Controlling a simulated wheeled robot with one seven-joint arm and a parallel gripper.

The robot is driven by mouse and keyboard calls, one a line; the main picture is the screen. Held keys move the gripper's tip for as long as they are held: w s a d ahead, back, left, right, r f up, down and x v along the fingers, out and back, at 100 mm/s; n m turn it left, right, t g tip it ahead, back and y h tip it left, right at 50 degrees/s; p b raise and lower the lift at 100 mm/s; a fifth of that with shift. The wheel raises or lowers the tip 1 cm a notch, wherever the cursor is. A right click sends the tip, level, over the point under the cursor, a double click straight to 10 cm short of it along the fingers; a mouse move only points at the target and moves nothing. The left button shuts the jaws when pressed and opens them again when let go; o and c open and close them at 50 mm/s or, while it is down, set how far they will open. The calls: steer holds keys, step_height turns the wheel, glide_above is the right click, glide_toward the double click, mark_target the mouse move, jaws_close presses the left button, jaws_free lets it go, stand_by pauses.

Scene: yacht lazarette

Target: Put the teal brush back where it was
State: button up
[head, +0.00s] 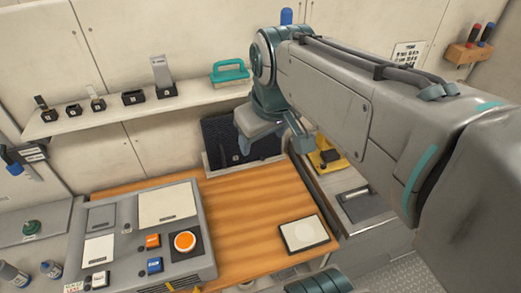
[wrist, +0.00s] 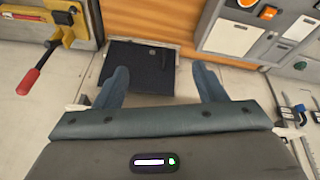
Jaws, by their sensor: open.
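The teal brush (head: 229,77), with a teal handle over a pale base, sits near the right end of the white wall shelf (head: 150,112) in the head view. It does not show in the wrist view. My gripper (head: 272,146) is to the right of and lower than the brush, apart from it, in front of a dark panel. In the wrist view my gripper (wrist: 163,86) has its two blue-grey fingers spread wide, with nothing between them but the dark panel (wrist: 140,62) beyond.
Several small black holders (head: 133,97) stand along the shelf left of the brush. Below are a wooden bench (head: 250,205), a grey control console (head: 118,218) and a white pad (head: 303,235). A yellow clamp with a red handle (wrist: 28,82) shows in the wrist view.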

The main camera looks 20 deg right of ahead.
steer(key=s+f+m, duration=0.3)
steer(key=s+f, duration=0.3)
